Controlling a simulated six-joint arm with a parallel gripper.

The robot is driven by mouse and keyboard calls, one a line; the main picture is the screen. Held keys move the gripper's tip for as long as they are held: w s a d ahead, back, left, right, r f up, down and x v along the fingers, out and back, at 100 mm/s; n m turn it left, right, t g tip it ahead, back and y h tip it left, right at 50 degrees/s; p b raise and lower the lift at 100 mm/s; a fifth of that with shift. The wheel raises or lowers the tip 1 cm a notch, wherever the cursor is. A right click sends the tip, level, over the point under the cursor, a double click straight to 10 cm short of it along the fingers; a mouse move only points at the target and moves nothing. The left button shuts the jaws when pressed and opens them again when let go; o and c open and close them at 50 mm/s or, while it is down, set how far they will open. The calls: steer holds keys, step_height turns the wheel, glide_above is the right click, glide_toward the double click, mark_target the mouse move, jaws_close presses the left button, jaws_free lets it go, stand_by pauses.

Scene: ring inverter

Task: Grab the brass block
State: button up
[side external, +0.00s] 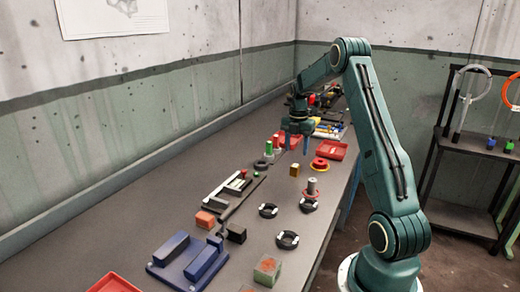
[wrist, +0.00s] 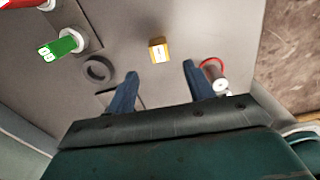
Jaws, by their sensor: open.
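The brass block (side external: 294,170) is a small golden-yellow cube standing on the grey bench in the side external view. It also shows in the wrist view (wrist: 158,50), ahead of and between my two fingers, with a pale patch on its face. My gripper (side external: 296,148) hangs above the bench, farther back than the block in the side view. In the wrist view my gripper (wrist: 160,70) has its two blue fingers spread wide with nothing between them. The block is apart from both fingers.
A black ring (wrist: 99,69) and a green-topped piece (wrist: 62,44) lie left in the wrist view. Bare bench surrounds the block.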

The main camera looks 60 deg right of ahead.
mark_target(295, 166)
steer(key=shift+f, duration=1.7)
steer(key=shift+f, duration=0.1)
steer(key=shift+f, duration=2.5)
steer(key=c, duration=1.1)
jaws_close()
steer(key=shift+r, duration=0.25)
step_height(295, 166, up, 20)
steer(key=shift+f, duration=0.15)
